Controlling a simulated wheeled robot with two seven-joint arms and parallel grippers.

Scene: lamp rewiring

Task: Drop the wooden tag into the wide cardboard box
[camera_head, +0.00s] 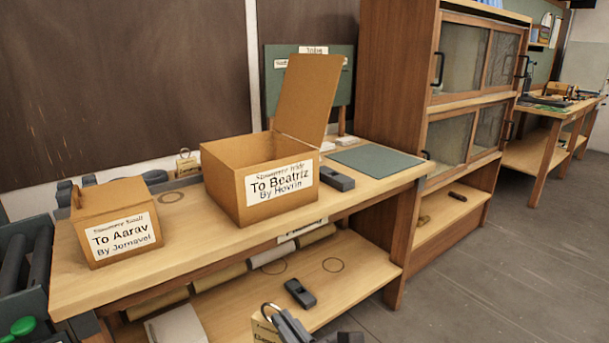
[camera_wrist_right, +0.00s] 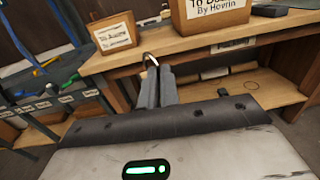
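The wide cardboard box (camera_head: 237,190), labelled "To Beatriz", stands on the bench with its lid up and its top open. My right gripper (camera_head: 276,317) is low in front of the bench, at the bottom edge of the head view. It appears shut on the wooden tag (camera_head: 262,328), a pale piece with a metal ring and a partly cut-off label. In the right wrist view the ring (camera_wrist_right: 151,59) shows at the fingertips (camera_wrist_right: 155,74); the tag's body is hidden there. My left gripper is not in view.
A smaller, closed box (camera_head: 101,248) labelled "To Aarav" stands left on the bench (camera_head: 190,240). Another ringed tag (camera_head: 187,164) is behind the boxes. A black tool (camera_head: 336,179) and green mat (camera_head: 375,161) lie right of the wide box. A lower shelf (camera_head: 325,277) holds another black tool.

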